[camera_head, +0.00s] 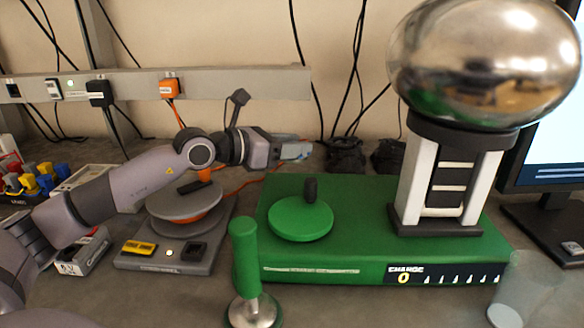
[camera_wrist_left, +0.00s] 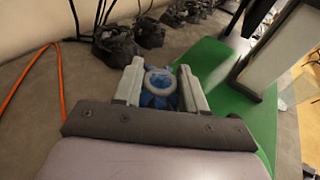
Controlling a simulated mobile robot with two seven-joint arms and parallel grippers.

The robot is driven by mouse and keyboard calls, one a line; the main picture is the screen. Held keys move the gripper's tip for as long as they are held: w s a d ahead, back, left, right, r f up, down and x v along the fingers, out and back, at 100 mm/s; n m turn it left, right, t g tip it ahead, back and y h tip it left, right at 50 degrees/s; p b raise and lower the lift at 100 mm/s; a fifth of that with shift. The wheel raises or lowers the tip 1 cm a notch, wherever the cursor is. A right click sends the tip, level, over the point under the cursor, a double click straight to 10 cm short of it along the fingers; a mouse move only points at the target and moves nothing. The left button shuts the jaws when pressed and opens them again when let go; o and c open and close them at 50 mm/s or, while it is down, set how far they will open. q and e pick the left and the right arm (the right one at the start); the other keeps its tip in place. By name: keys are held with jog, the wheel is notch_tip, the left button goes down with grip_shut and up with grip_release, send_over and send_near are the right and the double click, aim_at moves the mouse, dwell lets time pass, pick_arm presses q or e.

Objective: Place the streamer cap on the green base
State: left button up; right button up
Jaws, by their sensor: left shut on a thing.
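My left gripper (camera_head: 297,150) reaches in from the left, above the back left part of the green base (camera_head: 340,200). In the left wrist view its fingers (camera_wrist_left: 161,90) are shut on a blue thing with a pale grey ring (camera_wrist_left: 160,82), which looks like the streamer cap. In the head view the cap is mostly hidden by the fingers. The base carries a large silver sphere (camera_head: 485,60) on a white and black column at its right, and a green disc (camera_head: 301,220) with a black knob at its left. My right gripper is out of view.
A grey device with an orange and grey round top (camera_head: 183,200) stands left of the base. A green-handled wand (camera_head: 246,260) stands in front. A clear cup (camera_head: 522,285) is at front right, a monitor (camera_head: 545,150) behind. Dark cable bundles (camera_head: 346,155) lie behind the base.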

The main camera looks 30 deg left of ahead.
aim_at(292, 184)
pick_arm(q)
notch_tip(292, 184, down, 5)
jog(key=shift+r, duration=0.1)
dwell(0.4)
jog(key=shift+f+b, duration=0.6)
jog(key=shift+f, duration=0.05)
jog(key=o, duration=1.1)
jog(key=shift+f, duration=0.15)
jog(key=shift+c, duration=0.2)
